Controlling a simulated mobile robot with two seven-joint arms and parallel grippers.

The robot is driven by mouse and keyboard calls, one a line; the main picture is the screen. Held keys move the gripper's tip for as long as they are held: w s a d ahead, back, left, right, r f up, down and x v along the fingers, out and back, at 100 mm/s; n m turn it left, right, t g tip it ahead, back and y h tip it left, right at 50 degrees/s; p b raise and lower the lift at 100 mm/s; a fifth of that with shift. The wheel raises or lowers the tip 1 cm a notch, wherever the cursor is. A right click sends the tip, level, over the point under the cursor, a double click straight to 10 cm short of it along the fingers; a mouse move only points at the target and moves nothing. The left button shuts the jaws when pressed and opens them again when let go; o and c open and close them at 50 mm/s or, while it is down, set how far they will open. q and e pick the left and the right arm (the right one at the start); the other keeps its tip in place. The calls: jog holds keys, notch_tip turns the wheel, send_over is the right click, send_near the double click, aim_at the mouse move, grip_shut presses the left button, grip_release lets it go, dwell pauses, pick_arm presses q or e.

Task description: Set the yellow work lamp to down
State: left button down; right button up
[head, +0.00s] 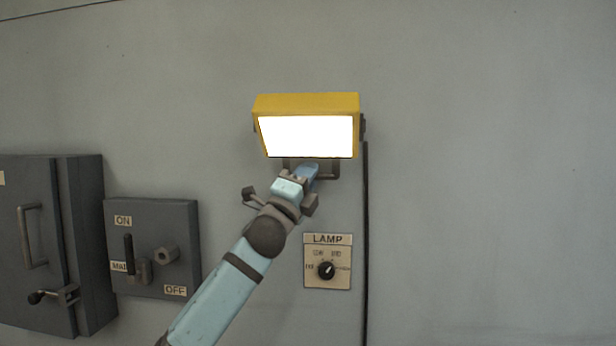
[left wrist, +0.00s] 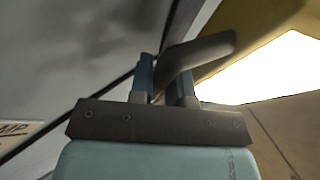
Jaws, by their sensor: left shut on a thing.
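The yellow work lamp (head: 305,103) is mounted on the grey wall in the head view, with its bright white face lit and facing outward. A dark handle (head: 336,170) hangs below its housing. My left gripper (head: 308,173) reaches up from the lower left to this handle and hides part of it. In the left wrist view, the blue fingers of my left gripper (left wrist: 167,84) are shut on the grey handle (left wrist: 207,50). The lamp's yellow housing (left wrist: 252,38) and glowing face show just beyond it. My right gripper is in neither view.
A lamp panel with a dark knob (head: 327,270) is on the wall below the lamp. A dark cable (head: 366,230) runs down beside it. A grey switch box (head: 183,226) and a larger dark cabinet (head: 85,215) stand at the left. The wall at the right is clear.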

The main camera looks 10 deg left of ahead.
pick_arm(q)
jog(key=c, duration=1.4)
grip_release()
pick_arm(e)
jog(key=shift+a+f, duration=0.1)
pick_arm(q)
jog(key=b+v, duration=0.3)
jog(key=v, duration=1)
jog(key=shift+s+a+f, duration=0.15)
jog(key=shift+s+f, duration=0.1)
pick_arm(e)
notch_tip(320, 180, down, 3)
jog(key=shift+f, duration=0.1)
